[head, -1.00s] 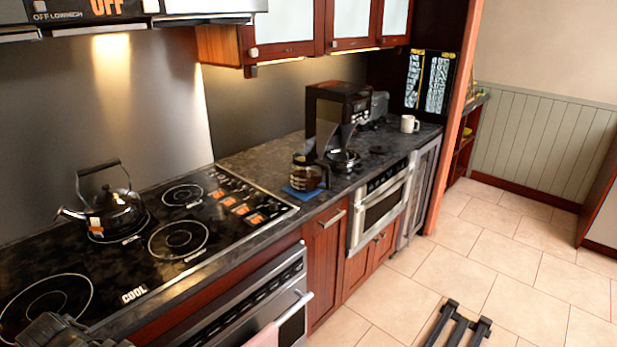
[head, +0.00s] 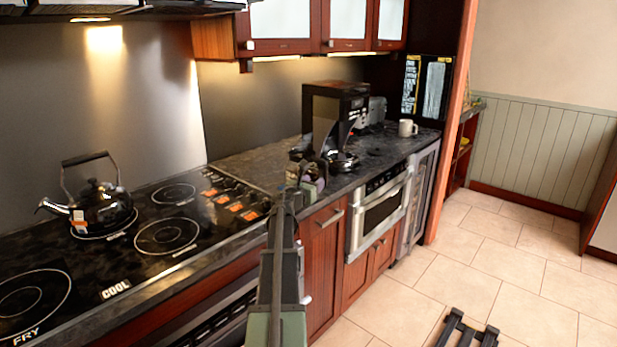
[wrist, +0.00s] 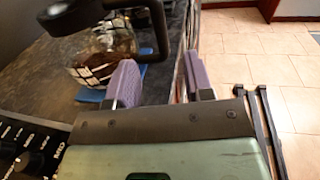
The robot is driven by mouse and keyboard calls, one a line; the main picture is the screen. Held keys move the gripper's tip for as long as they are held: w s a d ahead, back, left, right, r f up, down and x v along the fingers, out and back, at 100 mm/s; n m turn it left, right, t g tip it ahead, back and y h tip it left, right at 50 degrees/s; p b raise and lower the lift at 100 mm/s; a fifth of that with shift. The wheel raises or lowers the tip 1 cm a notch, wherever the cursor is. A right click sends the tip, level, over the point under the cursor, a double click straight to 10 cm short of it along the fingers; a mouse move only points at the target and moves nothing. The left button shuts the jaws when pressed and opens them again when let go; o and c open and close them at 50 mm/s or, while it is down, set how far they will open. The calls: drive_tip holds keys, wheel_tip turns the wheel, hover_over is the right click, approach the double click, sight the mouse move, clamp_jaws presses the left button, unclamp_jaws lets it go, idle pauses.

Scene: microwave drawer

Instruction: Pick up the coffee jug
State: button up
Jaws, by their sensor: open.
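The coffee jug (wrist: 104,42) is glass with dark coffee, a black lid and a black handle (wrist: 158,28). In the wrist view it stands at the upper left on a blue mat (wrist: 91,96). In the head view my gripper and arm mostly hide it. My gripper (wrist: 161,66) is open, with two purple finger pads and nothing held. The handle appears just beyond the fingertips, in line with the gap; I cannot tell if they touch. In the head view my gripper (head: 308,176) is over the counter's front edge.
A black coffee maker (head: 334,112) stands behind the jug's spot. A kettle (head: 97,203) sits on the stove (head: 120,262) at left. A white mug (head: 407,128) is at the counter's far end. The tiled floor (head: 470,260) at right is mostly clear.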

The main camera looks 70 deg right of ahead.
sight(325, 173)
drive_tip(key=x, duration=0.9)
drive_tip(key=shift+d, duration=0.25)
drive_tip(key=shift+a, duration=0.1)
clamp_jaws()
idle(0.9)
